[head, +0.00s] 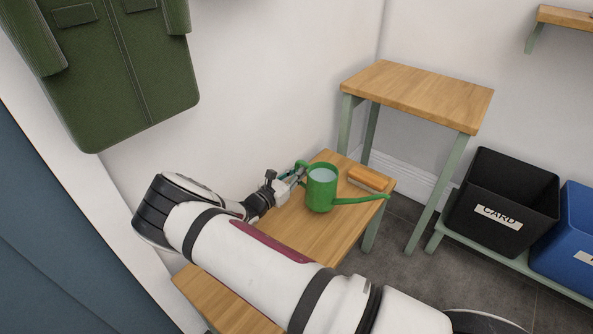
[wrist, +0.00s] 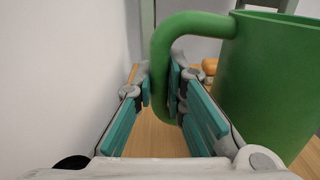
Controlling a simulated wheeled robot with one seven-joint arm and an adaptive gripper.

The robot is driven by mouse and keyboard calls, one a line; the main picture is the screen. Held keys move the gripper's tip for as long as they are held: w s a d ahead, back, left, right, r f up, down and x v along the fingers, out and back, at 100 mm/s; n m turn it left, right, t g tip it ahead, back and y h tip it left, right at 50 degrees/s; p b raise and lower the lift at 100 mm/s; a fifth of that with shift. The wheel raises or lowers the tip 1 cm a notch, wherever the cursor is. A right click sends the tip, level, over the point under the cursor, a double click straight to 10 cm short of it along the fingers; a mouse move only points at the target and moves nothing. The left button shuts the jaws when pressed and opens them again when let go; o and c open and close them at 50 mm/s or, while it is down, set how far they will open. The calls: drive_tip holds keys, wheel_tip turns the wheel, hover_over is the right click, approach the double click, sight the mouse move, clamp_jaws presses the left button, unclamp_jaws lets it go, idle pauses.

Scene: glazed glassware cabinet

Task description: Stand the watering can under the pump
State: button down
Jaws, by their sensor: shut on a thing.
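The green watering can (head: 320,190) stands upright at the bench (head: 305,232), its spout pointing right and its handle on the left. I cannot tell whether its base touches the wood. My gripper (head: 298,175) is at the can's left side. In the wrist view, the can's body (wrist: 268,85) fills the right, and my gripper (wrist: 163,92) has its teal-padded fingers on either side of the green handle, shut on it. No pump can be made out in either view.
An orange-brown block (head: 368,178) lies on the bench behind the spout. A taller wooden table (head: 418,95) stands behind. A black bin labelled CARD (head: 503,200) and a blue bin (head: 568,235) are at right. A green coat (head: 110,70) hangs on the wall at left.

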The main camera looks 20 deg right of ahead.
drive_tip(key=p, duration=0.5)
approach(321, 191)
drive_tip(key=shift+x, duration=2.45)
